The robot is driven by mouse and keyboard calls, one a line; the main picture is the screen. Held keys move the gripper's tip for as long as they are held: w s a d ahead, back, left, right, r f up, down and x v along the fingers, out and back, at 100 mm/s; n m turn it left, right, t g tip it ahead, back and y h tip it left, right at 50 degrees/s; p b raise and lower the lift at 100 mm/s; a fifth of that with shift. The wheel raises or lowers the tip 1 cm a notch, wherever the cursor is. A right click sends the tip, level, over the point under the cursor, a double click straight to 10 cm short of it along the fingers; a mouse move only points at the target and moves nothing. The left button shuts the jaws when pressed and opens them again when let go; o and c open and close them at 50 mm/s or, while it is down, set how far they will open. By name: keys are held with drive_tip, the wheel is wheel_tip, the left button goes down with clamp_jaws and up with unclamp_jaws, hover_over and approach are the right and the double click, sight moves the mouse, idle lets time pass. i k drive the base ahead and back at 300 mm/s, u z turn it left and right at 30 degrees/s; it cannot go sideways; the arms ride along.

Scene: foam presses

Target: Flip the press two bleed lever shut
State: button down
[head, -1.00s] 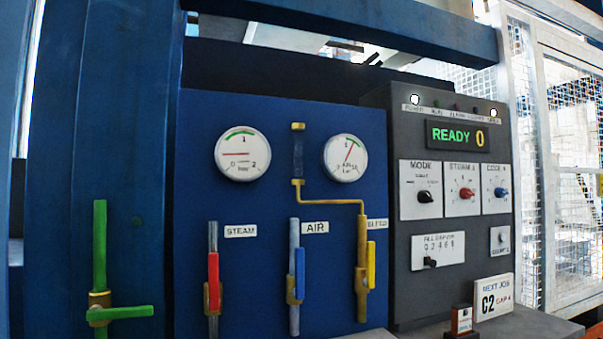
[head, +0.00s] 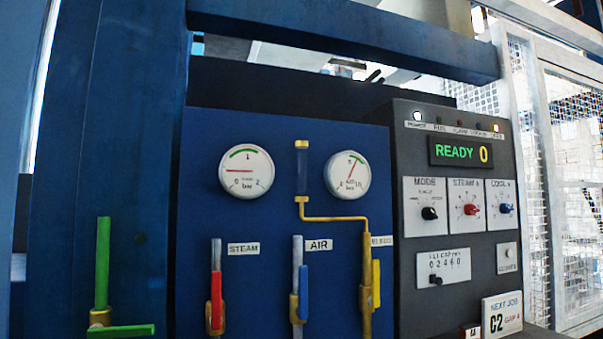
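The yellow bleed lever (head: 376,286) is at the right of the blue panel (head: 270,275), under the partly hidden bleed label (head: 382,240). It stands upright, alongside its brass pipe (head: 366,270). The pipe runs up to a sight tube (head: 301,170). My gripper is not in view.
A red steam lever (head: 216,300) and a blue air lever (head: 303,292) stand upright to the left. A green handle (head: 120,330) lies crosswise at lower left. A grey control box (head: 470,315) reading READY 0 and a mesh fence (head: 575,200) are at right.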

sight(374, 300)
drive_tip(key=u, duration=0.2)
drive_tip(key=i, duration=0.9)
drive_tip(key=u, duration=0.55)
